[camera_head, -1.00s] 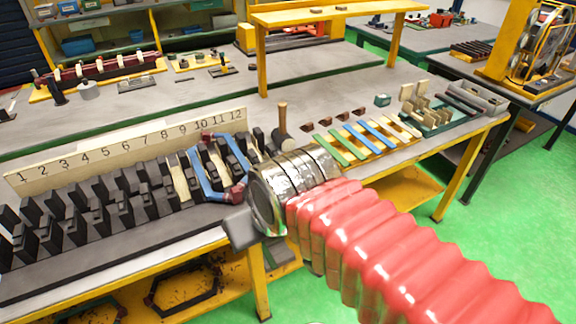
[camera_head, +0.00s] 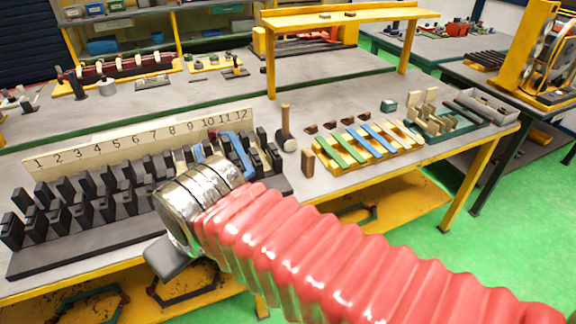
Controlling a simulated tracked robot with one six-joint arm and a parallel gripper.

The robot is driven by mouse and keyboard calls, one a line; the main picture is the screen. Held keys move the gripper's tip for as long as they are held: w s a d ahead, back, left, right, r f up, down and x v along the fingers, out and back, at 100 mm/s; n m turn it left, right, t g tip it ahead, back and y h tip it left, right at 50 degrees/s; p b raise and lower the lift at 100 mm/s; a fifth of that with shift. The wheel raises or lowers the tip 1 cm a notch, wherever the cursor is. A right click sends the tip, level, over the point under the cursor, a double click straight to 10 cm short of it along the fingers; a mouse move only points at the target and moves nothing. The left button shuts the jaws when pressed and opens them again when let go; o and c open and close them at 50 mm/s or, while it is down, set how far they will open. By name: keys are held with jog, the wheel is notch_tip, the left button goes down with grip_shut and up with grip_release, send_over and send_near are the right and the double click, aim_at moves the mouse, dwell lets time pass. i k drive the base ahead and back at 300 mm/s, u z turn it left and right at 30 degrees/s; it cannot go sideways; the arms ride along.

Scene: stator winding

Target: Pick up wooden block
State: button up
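A brown wooden block (camera_head: 308,163) stands upright on the table, between the hammer and the yellow rack. Several smaller brown wooden pieces (camera_head: 332,125) lie in a row behind the rack. My gripper (camera_head: 168,259) shows only as a grey part below the shiny metal cuff, in front of the slotted black stator. It is well to the left of the upright block and apart from it. Its fingertips are hidden, and whether it holds anything does not show.
The hammer (camera_head: 286,135) stands behind the block. The yellow rack (camera_head: 372,160) holds green and blue strips. A green tray (camera_head: 455,133) holds pale wooden pieces. The slotted stator (camera_head: 110,215) with a number board (camera_head: 140,139) and blue coil (camera_head: 238,153) fills the left.

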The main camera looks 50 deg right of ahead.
aim_at(307, 157)
jog(key=u, duration=1.9)
jog(key=k, duration=1.5)
jog(key=z, duration=1.25)
